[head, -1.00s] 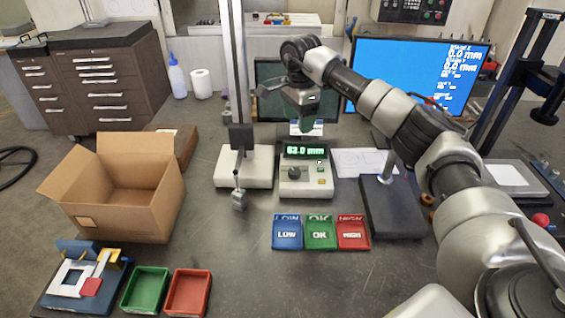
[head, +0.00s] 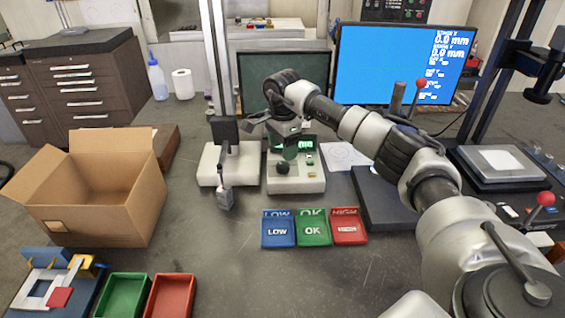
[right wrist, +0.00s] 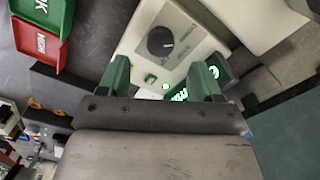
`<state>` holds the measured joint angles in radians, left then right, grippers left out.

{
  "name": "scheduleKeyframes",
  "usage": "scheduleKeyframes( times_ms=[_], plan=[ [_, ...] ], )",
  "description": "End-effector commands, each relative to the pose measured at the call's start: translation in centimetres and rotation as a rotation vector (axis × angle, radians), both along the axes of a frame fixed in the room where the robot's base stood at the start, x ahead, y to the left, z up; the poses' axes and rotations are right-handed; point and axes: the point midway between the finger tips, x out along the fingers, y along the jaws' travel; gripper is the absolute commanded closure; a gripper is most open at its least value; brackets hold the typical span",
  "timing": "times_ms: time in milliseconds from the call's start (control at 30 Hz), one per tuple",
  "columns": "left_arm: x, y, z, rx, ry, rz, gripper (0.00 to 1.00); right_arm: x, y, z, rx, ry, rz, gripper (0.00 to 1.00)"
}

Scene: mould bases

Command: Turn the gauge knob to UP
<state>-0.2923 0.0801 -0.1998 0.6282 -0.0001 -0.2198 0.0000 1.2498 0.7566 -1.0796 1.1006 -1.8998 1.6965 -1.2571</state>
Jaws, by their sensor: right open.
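The gauge box (head: 296,184) is pale, with a lit green display (head: 306,144) on its upper front. Its dark round knob (head: 283,169) is at the lower left of the face. In the right wrist view the knob (right wrist: 160,42) is black with a light pointer mark; the lettering around it is too small to read surely. My right gripper (head: 288,145) is above the gauge and hides part of the display. In the right wrist view its green fingers (right wrist: 163,76) are apart and empty, and the knob lies beyond them, untouched. My left gripper is not in view.
A stand with a pale base (head: 215,178) and tall column is left of the gauge. Blue LOW (head: 279,243), green OK (head: 314,240) and red HIGH (head: 350,239) trays lie in front. An open cardboard box (head: 85,215) is at left. A dark plate (head: 378,195) is at right.

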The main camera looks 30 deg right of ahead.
Motion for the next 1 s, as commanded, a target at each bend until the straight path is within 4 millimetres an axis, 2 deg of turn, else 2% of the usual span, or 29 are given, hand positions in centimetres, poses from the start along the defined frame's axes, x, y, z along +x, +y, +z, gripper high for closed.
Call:
scheduleKeyframes(
  times_ms=[100,300,500,733,1000],
  plan=[
    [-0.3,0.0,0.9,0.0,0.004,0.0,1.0,-0.1,0.1,-2.2,0.0,0.004,0.001,0.35],
    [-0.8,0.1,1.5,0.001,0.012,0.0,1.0,0.0,0.0,-5.1,0.0,0.003,0.0,0.35],
    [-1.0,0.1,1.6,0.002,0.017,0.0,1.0,0.0,0.0,-6.2,0.0,0.0,0.001,0.35],
    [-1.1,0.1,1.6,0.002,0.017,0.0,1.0,0.0,0.0,-6.2,0.0,-0.001,0.001,0.35],
    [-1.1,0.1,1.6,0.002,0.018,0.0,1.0,0.0,0.0,-6.2,0.0,-0.001,0.0,0.76]
  ],
)
